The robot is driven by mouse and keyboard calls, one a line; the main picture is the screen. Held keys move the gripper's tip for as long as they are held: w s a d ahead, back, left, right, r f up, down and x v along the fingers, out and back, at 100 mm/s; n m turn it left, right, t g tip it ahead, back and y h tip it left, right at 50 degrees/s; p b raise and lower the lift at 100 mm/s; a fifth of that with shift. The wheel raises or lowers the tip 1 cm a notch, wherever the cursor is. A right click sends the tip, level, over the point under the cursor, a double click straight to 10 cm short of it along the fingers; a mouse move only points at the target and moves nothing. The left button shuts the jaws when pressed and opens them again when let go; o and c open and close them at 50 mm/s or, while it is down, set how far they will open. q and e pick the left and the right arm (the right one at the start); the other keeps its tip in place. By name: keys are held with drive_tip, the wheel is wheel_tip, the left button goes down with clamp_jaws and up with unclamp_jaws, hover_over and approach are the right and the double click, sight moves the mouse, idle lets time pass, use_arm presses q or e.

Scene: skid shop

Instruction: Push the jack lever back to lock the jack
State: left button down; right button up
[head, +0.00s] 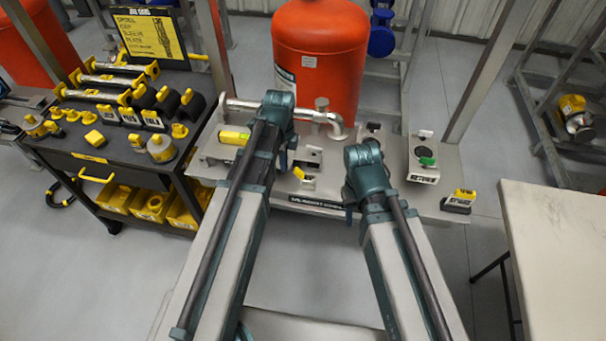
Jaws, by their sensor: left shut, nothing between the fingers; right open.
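A grey bench plate (445,165) lies ahead of me. A small pale block with a yellow-tipped piece (299,173) sits near its front edge. It may be the jack with its lever, but it is too small to be sure. My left gripper (283,160) points down just left of and behind that block, mostly hidden by its own wrist; it is shut and empty. I cannot tell whether it touches anything. My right gripper (349,213) hangs down at the plate's front edge, right of the block, open and empty, with its fingers largely hidden.
A silver pipe (330,120) runs over the plate before a red tank (320,55). A switch box (424,165) stands on the right. A black tool cart (60,152) is left; a pale table (560,230) is right.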

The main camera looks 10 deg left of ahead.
use_arm(q)
drive_tip(key=shift+d, duration=0.2)
drive_tip(key=shift+d, duration=1.35)
drive_tip(key=shift+s+d, duration=0.1)
drive_tip(key=shift+d, duration=1.95)
